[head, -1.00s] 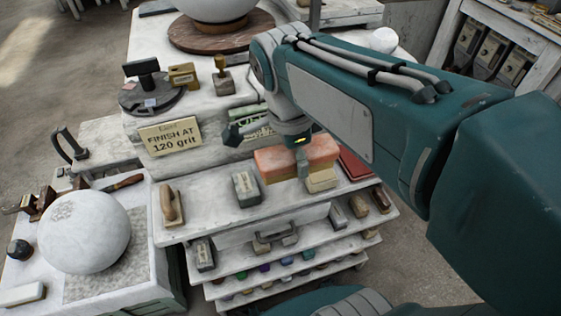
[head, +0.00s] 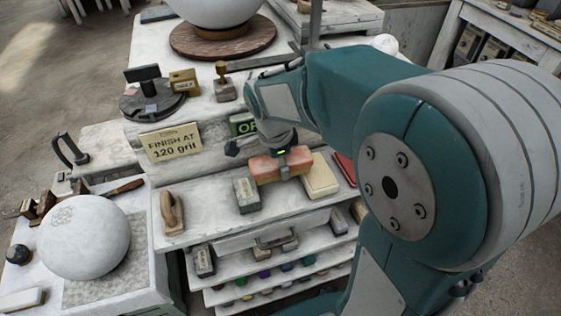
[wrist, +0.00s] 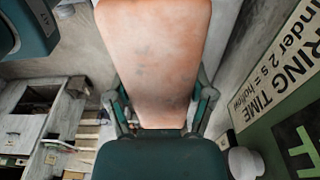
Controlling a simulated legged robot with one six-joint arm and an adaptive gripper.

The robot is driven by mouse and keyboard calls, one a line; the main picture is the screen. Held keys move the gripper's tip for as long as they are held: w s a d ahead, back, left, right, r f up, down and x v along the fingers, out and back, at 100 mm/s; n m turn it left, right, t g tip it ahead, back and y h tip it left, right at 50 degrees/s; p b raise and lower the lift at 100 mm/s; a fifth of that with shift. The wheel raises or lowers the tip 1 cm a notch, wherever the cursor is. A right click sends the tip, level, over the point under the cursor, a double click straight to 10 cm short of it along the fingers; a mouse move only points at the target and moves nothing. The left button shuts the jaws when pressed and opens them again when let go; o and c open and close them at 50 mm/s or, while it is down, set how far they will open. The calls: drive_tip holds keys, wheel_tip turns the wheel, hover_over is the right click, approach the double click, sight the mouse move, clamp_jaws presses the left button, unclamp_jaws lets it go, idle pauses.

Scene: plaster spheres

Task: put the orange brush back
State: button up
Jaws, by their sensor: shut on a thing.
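The orange brush (head: 268,169) is a blocky orange-pink piece above the top shelf of the white rack in the head view. In the wrist view the orange brush (wrist: 155,55) fills the upper middle, between the two fingers of my gripper (wrist: 160,108). Bristles are not clearly visible. I cannot tell whether its underside touches the shelf. It sits between a grey-green block (head: 247,195) on the left and a cream block (head: 319,177) on the right.
A wooden-handled float (head: 171,212) lies at the shelf's left end. A red block (head: 345,167) lies at its right. Lower shelves hold several small blocks. A plaster sphere (head: 85,238) sits lower left.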

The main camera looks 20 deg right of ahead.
drive_tip(key=shift+f, duration=0.55)
drive_tip(key=o, duration=1.2)
